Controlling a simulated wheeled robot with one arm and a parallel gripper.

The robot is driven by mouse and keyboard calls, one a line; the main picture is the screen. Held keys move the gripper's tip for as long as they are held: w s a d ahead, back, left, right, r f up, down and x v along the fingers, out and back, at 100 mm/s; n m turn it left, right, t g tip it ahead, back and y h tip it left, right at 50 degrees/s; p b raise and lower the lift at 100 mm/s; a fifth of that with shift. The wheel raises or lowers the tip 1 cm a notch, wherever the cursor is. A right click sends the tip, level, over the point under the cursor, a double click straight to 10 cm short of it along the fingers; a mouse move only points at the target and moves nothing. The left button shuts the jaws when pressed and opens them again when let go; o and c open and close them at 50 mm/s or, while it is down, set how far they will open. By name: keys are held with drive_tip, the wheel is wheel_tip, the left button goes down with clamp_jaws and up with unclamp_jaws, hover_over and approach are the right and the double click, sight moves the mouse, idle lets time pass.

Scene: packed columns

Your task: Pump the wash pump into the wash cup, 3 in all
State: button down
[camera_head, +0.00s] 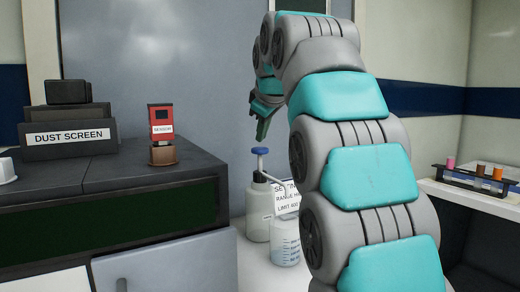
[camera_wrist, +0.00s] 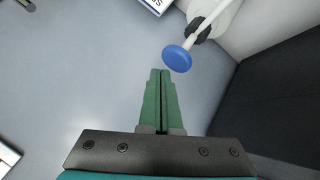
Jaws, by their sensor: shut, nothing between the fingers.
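The wash pump (camera_head: 258,212) is a pale bottle with a blue pump head (camera_head: 261,151) on top. It stands upright on the white surface. A clear cup with blue marks (camera_head: 286,243), seemingly the wash cup, stands in front of it to the right, under the spout side. My gripper (camera_head: 262,132) points down above the blue head, with a small gap between them in the head view. In the wrist view my green fingers (camera_wrist: 161,74) are together and empty. The blue head (camera_wrist: 177,58) shows just beyond and right of the fingertips. The cup is not clearly visible there.
A printed card (camera_head: 287,196) stands behind the cup. A dark cabinet (camera_head: 205,165) on the left carries a red sensor box (camera_head: 161,119) and the dust screen unit (camera_head: 70,136). A tube rack (camera_head: 475,180) sits on a right shelf. My arm hides the area right of the cup.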

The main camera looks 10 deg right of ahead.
sight(262, 149)
drive_tip(key=shift+f+b, duration=0.3)
drive_tip(key=shift+f, duration=0.1)
drive_tip(key=shift+f+b, duration=1.2)
drive_tip(key=shift+f, duration=0.5)
idle(1.8)
drive_tip(key=shift+r, duration=0.15)
drive_tip(key=shift+r+p, duration=1.85)
drive_tip(key=shift+r, duration=0.15)
